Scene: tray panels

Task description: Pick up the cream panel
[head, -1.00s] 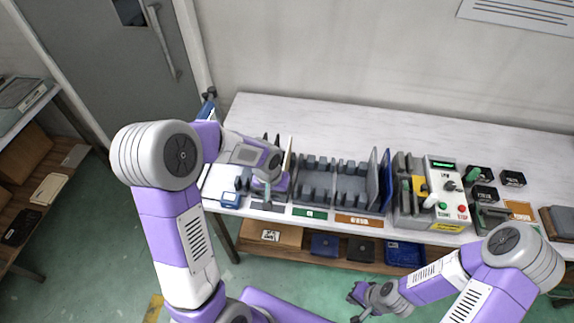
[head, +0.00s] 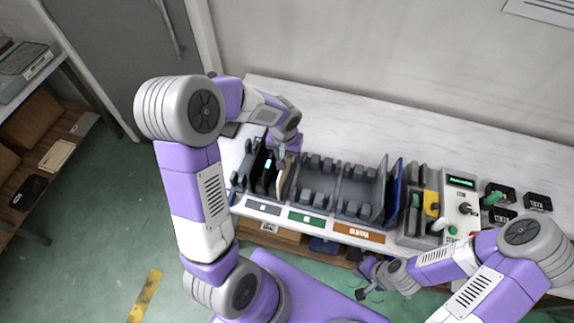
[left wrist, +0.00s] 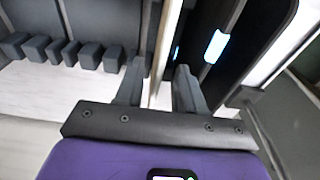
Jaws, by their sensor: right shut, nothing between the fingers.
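The cream panel (head: 285,177) stands upright in the left part of the grey rack, beside dark panels (head: 262,160). My left gripper (head: 281,158) is at its top. In the left wrist view the cream panel (left wrist: 167,45) shows as a thin pale edge running between the two spread fingers of my left gripper (left wrist: 160,88). A gap shows on at least one side, so the fingers are open around it. A dark panel (left wrist: 215,25) with a lit patch stands close to the right finger. My right gripper (head: 368,282) is shut and empty, low in front of the bench.
The grey rack (head: 322,170) has empty slots right of the cream panel, and blue panels (head: 391,190) at its right end. A control box (head: 460,205) stands further right. The back of the white bench (head: 350,130) is clear.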

